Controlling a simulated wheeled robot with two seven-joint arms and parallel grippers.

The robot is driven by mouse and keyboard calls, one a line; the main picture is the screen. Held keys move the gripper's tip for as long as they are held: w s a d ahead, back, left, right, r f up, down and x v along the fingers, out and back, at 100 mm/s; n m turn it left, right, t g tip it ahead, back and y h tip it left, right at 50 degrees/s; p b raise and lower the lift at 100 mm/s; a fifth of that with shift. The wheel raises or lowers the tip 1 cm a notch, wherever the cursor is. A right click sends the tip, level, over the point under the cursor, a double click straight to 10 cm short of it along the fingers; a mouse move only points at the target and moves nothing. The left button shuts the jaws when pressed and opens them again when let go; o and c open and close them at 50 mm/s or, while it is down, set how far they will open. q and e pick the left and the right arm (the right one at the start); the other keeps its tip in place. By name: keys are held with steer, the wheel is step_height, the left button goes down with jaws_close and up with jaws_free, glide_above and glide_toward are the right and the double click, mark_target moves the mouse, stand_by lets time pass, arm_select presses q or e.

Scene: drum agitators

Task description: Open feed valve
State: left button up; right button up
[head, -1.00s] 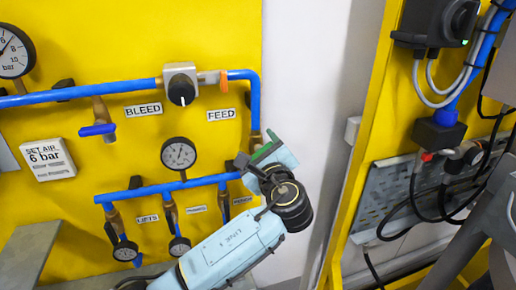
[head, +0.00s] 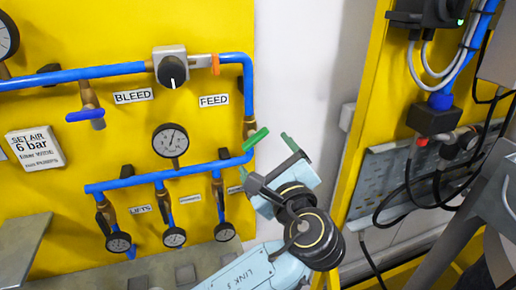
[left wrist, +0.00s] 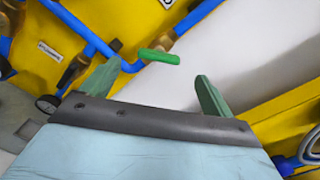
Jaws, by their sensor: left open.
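The feed pipe is blue and drops from the top right corner of the yellow panel, beside the FEED label (head: 213,100). A brass valve body (head: 250,128) sits on this drop. A bright green lever (head: 256,138) sticks out from the valve; it also shows in the left wrist view (left wrist: 159,56), beyond and between my fingertips. My left gripper (head: 270,158) is open and empty, below and right of the lever in the head view. Both its fingers show spread in the left wrist view (left wrist: 157,78), apart from the lever. My right gripper is out of view.
A regulator with a black knob (head: 172,68), an orange piece (head: 215,64), a blue bleed lever (head: 86,115) and several gauges are on the panel. A yellow frame post (head: 362,120) stands right. White wall (head: 295,70) lies between.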

arm_select(q)
steer(key=shift+v, duration=1.55)
